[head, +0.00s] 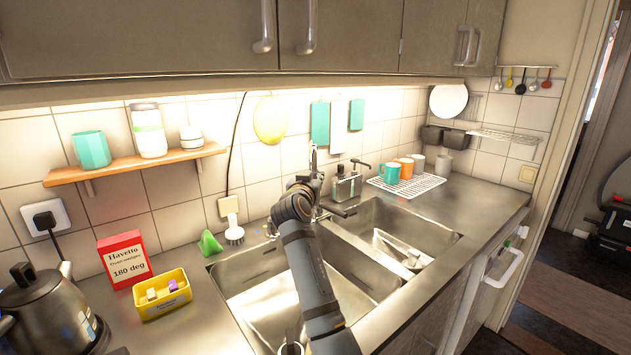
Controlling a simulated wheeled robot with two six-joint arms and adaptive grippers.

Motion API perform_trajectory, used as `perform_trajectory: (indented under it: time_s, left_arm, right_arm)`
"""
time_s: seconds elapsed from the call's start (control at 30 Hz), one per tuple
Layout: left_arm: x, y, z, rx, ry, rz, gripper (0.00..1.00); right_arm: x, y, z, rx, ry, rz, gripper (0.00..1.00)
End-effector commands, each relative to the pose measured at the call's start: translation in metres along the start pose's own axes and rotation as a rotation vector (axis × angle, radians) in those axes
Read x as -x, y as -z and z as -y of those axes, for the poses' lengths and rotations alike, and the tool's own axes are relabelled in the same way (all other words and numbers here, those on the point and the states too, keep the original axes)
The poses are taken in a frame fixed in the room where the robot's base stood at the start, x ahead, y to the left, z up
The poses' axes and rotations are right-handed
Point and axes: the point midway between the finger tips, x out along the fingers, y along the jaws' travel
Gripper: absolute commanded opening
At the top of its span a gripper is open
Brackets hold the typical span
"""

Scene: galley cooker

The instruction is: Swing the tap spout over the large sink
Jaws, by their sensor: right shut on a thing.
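The large sink (240,268) is the left, nearer steel basin. A smaller basin (440,238) lies to its right, behind a narrow divider. The tap (313,158) stands at the back between the basins, partly hidden by my right gripper. My right gripper (318,188) is shut at the tap, on what looks like its spout. A dark bar (340,211) shows just right of the gripper, near the back of the divider; I cannot tell whether it is spout or finger. My right arm crosses above the large sink. My left gripper is not in view.
A soap dispenser (346,186) stands close right of the gripper. A brush (234,232) and green funnel-like object (210,243) stand behind the large sink. Mugs (389,173) sit on a rack at right. A yellow box (161,297) and kettle (42,310) are left. Cabinets hang above.

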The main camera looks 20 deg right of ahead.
Motion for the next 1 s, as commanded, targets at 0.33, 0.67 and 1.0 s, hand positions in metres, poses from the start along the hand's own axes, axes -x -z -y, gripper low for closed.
perform_trajectory:
  time_s: [0.33, 0.67, 1.0]
  left_arm:
    - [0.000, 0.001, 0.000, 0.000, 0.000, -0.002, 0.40]
    - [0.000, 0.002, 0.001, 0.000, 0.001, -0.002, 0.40]
    - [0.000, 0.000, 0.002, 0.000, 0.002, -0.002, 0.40]
  right_arm:
    - [0.002, 0.005, 0.002, -0.009, 0.007, -0.007, 0.20]
    - [0.001, 0.002, 0.002, -0.005, 0.004, -0.003, 0.43]
    - [0.001, 0.035, 0.002, -0.007, 0.004, -0.005, 0.43]
